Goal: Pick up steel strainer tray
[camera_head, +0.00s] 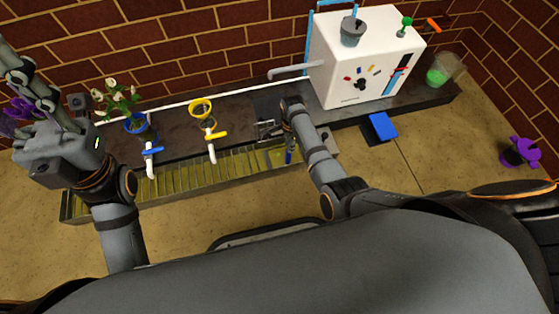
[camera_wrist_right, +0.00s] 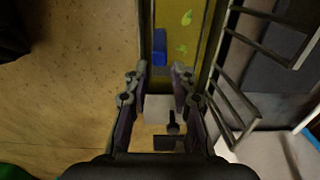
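A grey barred metal rack (camera_head: 267,128), which seems to be the steel strainer tray, sits at the counter's front beside the slatted trough. In the right wrist view the rack (camera_wrist_right: 238,100) lies to the right of my fingers, apart from them. Its far part is cut off by the frame. My right gripper (camera_wrist_right: 158,88) is open, with nothing between its fingertips, above the trough's end. In the head view my right gripper (camera_head: 289,138) is partly hidden by its own wrist. My left gripper (camera_head: 16,116) is at the upper left, its finger gap unclear.
A yellowish slatted trough (camera_head: 185,173) runs along the counter front, with a blue piece (camera_wrist_right: 160,46) in it. Blue (camera_head: 151,150) and yellow (camera_head: 215,134) taps stand left of the rack. A white machine (camera_head: 345,85) stands right. A potted plant (camera_head: 118,98) is near my left arm.

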